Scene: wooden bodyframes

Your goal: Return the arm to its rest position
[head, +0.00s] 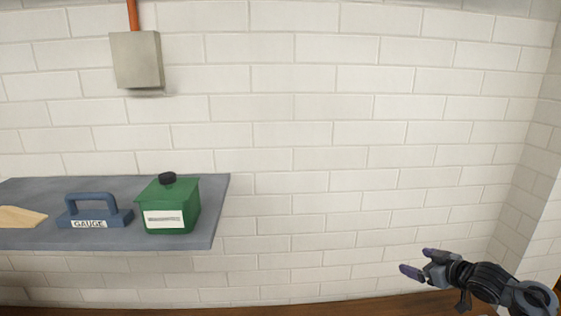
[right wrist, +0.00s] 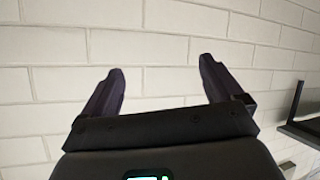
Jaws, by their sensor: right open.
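My right gripper (head: 418,262) is at the lower right of the head view, in front of the white brick wall and above a brown wooden surface. Its two fingers are spread apart with nothing between them. In the right wrist view the open fingers (right wrist: 160,82) point at the bare wall. The right arm comes in from the lower right corner. My left gripper does not show in either view.
A grey shelf (head: 110,240) at the left holds a blue gauge (head: 95,211), a green container (head: 170,200) with a black cap and a wooden piece (head: 20,217). A grey box (head: 136,60) hangs on the wall (head: 330,120). The space between shelf and right gripper is clear.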

